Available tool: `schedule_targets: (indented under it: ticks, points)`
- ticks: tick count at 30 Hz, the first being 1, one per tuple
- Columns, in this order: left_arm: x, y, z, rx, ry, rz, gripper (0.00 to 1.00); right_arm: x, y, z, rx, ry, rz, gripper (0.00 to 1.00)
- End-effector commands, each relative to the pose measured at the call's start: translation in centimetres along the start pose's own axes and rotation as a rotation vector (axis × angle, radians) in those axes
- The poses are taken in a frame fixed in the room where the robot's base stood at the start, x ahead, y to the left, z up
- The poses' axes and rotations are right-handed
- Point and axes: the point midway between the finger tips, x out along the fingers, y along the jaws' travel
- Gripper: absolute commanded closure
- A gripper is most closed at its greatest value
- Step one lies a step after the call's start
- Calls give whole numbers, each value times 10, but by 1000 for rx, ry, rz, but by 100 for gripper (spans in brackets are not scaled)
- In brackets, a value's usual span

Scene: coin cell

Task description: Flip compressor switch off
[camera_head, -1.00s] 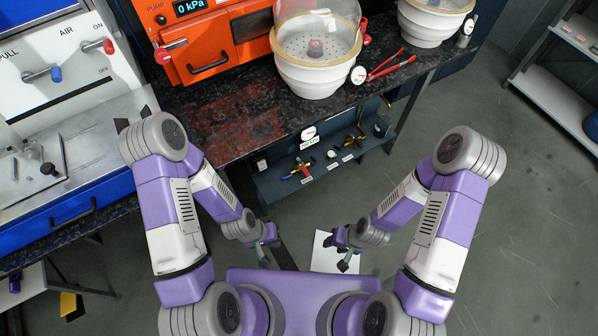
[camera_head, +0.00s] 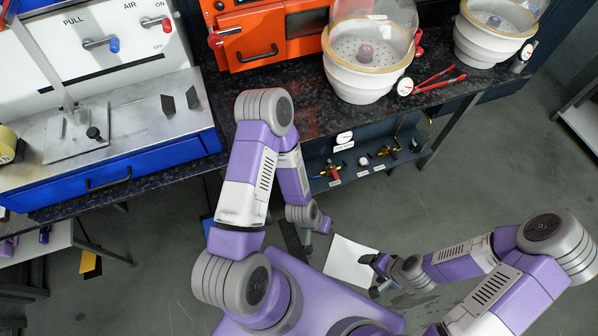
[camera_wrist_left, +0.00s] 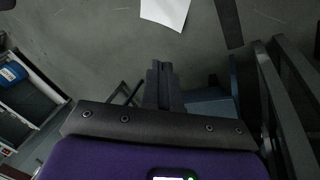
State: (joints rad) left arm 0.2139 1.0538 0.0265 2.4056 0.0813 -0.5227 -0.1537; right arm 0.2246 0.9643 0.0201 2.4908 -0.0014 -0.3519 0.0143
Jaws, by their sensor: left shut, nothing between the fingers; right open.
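No part is legibly marked as a compressor switch. A white panel at the upper left of the head view carries a red-tipped lever (camera_head: 165,22) between ON and OFF labels, the tip pointing right. Beside it is a blue-tipped lever (camera_head: 112,44) near the words PULL and AIR. The orange unit also has a red-tipped lever (camera_head: 218,39). My left gripper (camera_head: 322,229) is low in front of the bench, away from these levers; in the left wrist view its fingers (camera_wrist_left: 160,75) are shut and empty. My right gripper (camera_head: 374,274) is open and empty near the floor sheet.
The dark bench (camera_head: 300,110) holds the orange unit (camera_head: 285,45), white domed pots (camera_head: 365,85) and red tongs (camera_head: 440,83). Small labelled fittings sit on a lower shelf (camera_head: 325,186). A white sheet (camera_head: 350,262) lies on the floor. Floor at the right is mostly clear.

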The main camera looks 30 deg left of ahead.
Motion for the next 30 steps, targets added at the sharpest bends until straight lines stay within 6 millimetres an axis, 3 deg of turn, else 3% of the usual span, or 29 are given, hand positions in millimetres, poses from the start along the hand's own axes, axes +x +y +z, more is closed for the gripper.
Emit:
schedule_targets:
  ticks: [3, 6, 9, 12, 18, 21, 30]
  points:
    - [37, -11, -45, 143, 195, -108, 100, 0, 0, 0, 0, 0, 0, 21]
    - [60, -28, -82, 297, 363, -280, 100, 0, 0, 0, 0, 0, 0, 21]
    - [71, -47, -107, 451, 482, -509, 100, 0, 0, 0, 0, 0, 0, 21]
    - [73, -64, -118, 601, 539, -773, 100, -1, 0, 0, 0, 0, 0, 21]
    - [57, -84, -112, 821, 490, -1259, 100, -1, 0, 0, 0, 0, 0, 21]
    - [48, -86, -104, 882, 437, -1416, 100, -1, 0, 0, 0, 0, 0, 21]
    - [40, -86, -98, 927, 382, -1542, 100, -1, 0, 0, 0, 0, 0, 21]
